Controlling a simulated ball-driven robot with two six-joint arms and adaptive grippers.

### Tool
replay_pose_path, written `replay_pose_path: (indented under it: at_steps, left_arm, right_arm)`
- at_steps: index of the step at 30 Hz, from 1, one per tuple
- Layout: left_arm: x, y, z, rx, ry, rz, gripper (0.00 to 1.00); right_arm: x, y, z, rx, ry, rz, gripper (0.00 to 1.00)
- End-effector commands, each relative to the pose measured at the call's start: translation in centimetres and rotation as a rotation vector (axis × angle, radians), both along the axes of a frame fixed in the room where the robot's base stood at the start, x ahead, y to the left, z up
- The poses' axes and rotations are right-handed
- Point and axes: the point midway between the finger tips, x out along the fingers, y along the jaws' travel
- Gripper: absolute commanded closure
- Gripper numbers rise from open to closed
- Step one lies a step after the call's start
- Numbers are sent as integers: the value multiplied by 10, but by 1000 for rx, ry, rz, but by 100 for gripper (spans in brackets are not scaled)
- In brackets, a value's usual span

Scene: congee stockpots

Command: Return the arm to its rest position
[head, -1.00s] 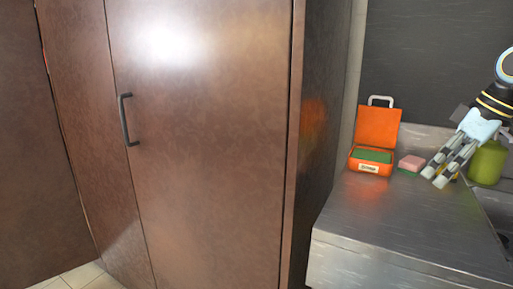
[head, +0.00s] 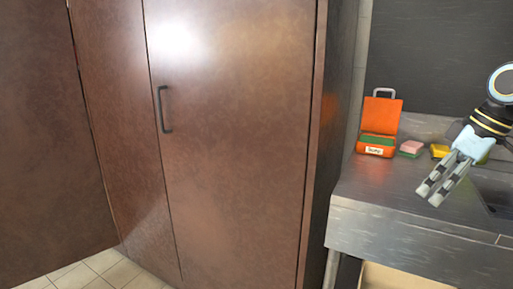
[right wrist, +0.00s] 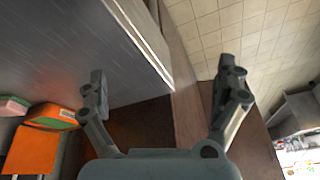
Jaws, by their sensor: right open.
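My right gripper (head: 434,193) hangs at the right of the head view, in front of the steel counter. In the right wrist view the two fingers of my right gripper (right wrist: 160,88) stand wide apart with nothing between them. Past the fingers I see the counter's edge, brown panels and the tiled floor. My left gripper does not show in the head view.
The steel counter (head: 370,205) holds an open orange box (head: 380,127), a pink and green sponge (head: 411,148) and a yellow sponge (head: 439,151). A sink (head: 495,190) lies at right. A tall brown cabinet (head: 235,130) fills the left and middle.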

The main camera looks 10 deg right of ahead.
Motion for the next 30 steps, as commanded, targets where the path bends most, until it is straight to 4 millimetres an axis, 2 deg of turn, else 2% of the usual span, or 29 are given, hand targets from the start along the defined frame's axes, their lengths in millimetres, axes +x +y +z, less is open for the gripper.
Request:
replay_pose_path:
  at_steps: [5, 10, 14, 17, 19, 21, 22, 24, 26, 27, 29, 30]
  left_arm:
    - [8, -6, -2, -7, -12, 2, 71]
    - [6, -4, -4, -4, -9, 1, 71]
    - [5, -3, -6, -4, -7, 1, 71]
    - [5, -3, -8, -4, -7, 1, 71]
    - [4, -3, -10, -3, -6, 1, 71]
    - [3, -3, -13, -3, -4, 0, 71]
    - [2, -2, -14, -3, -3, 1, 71]
    - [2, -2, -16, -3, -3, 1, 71]
    - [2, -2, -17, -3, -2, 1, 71]
    - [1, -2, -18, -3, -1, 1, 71]
    - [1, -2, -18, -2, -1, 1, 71]
    - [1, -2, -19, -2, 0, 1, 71]
  right_arm:
    - [-13, 15, -34, 49, 57, 0, 0]
    - [-33, 43, -78, 165, 136, -4, 0]
    - [-49, 77, -119, 321, 178, -5, 0]
    - [-66, 120, -160, 517, 175, 7, 0]
    - [-79, 159, -195, 713, 113, -7, 0]
    - [-91, 194, -236, 910, -30, -95, 0]
    - [-95, 202, -253, 959, -108, -154, 0]
    - [-105, 204, -295, 981, -277, -324, 0]
    - [-122, 197, -335, 913, -378, -472, 0]
    - [-136, 190, -360, 846, -417, -554, 0]
    - [-163, 180, -396, 727, -437, -656, 0]
    - [-182, 174, -418, 648, -433, -708, 0]
